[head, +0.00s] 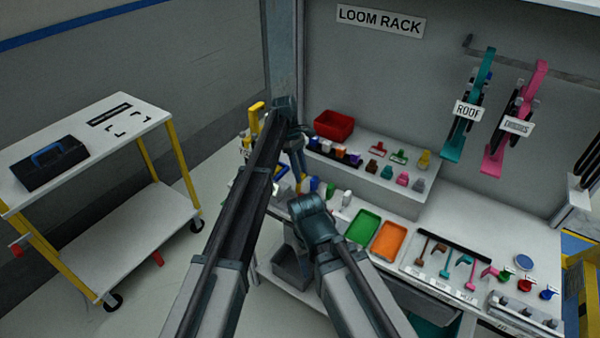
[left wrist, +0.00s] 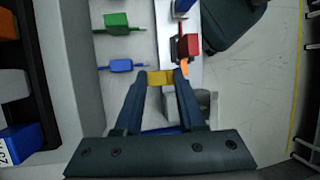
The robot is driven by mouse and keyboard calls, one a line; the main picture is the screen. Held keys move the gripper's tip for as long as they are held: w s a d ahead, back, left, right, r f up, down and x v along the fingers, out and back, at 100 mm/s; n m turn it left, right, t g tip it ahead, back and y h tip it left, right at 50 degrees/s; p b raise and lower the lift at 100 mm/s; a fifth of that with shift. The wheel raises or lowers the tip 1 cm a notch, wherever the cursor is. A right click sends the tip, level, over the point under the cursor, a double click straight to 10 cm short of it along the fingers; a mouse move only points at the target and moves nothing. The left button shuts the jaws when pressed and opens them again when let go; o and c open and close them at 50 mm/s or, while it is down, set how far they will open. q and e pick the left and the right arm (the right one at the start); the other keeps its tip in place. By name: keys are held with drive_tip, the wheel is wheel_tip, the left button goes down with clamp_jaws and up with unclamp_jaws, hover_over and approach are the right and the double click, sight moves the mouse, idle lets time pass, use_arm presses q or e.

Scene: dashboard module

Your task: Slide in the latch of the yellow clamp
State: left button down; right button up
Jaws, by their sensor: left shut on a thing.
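In the left wrist view, my left gripper (left wrist: 161,76) is shut on a small yellow piece (left wrist: 160,78), which looks like part of the yellow clamp. A grey block (left wrist: 170,102) shows just behind it, between the fingers; whether it is joined to the yellow piece I cannot tell. In the head view, my left gripper (head: 298,165) is at the left end of the bench, partly covered by my own forearm, and its fingertips are not clear. The latch cannot be picked out clearly. My right arm shows in the head view, but its gripper is hidden.
Close to the left gripper are green (left wrist: 117,24), blue (left wrist: 122,66) and red (left wrist: 188,46) pieces. The bench holds a red bin (head: 334,125), a green tray (head: 364,228) and an orange tray (head: 389,239). A cart (head: 140,115) stands at the left.

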use_arm(q)
drive_tip(key=shift+w+d, duration=0.15)
drive_tip(key=shift+w, duration=0.05)
drive_tip(key=c, duration=0.6)
unclamp_jaws()
drive_tip(key=shift+d+f, duration=0.1)
drive_tip(key=shift+r, duration=0.2)
drive_tip(key=shift+w+a+r+p, duration=0.25)
drive_tip(key=shift+r+p, duration=0.3)
drive_tip(key=shift+p, duration=0.2)
drive_tip(key=p+v, duration=1.1)
drive_tip(key=v, duration=0.1)
drive_tip(key=shift+r, duration=0.1)
